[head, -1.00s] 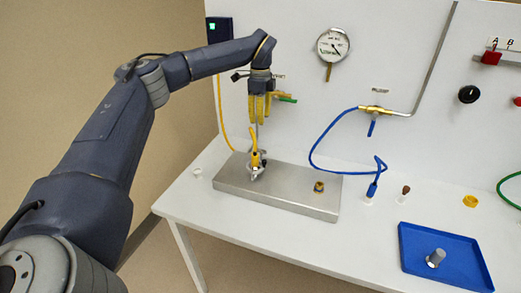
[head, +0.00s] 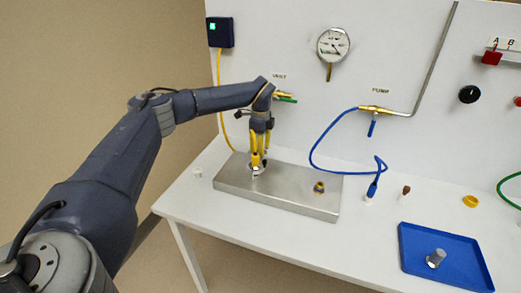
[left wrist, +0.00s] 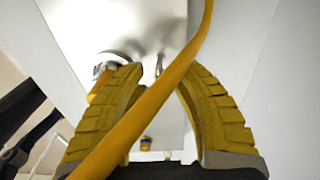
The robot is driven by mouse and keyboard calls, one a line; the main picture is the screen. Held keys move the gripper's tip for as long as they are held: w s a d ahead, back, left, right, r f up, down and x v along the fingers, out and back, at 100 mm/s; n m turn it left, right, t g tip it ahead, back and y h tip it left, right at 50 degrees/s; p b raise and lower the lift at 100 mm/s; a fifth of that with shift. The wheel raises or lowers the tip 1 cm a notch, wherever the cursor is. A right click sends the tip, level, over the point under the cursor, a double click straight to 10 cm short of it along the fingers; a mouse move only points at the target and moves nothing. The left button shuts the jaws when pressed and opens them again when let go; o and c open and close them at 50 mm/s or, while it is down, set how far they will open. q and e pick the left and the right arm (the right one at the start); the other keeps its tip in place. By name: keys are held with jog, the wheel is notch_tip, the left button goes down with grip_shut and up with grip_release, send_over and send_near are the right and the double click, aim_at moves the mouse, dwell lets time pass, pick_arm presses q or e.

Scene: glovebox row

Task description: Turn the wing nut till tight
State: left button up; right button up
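A metal clamp (head: 257,171) sits on the left part of the steel plate (head: 285,196), at the foot of the yellow hose. My left gripper (head: 259,160) points down right above the clamp in the head view and hides most of it. The left wrist view shows the two yellow fingers (left wrist: 160,78) apart, with a gap between their tips. A thin metal piece (left wrist: 159,65), perhaps the wing nut, shows in that gap. It seems clear of both fingers. The yellow hose crosses in front of the fingers there. My right gripper is out of view.
A brass fitting (head: 319,187) stands on the plate's right part. A blue hose (head: 325,166) hangs from the pump port to the table. A blue tray (head: 440,240) holds a metal cylinder (head: 436,258). A gauge (head: 333,45) and a green-lit box (head: 221,32) are on the wall.

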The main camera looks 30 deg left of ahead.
pick_arm(q)
jog(key=shift+f, duration=0.15)
grip_shut()
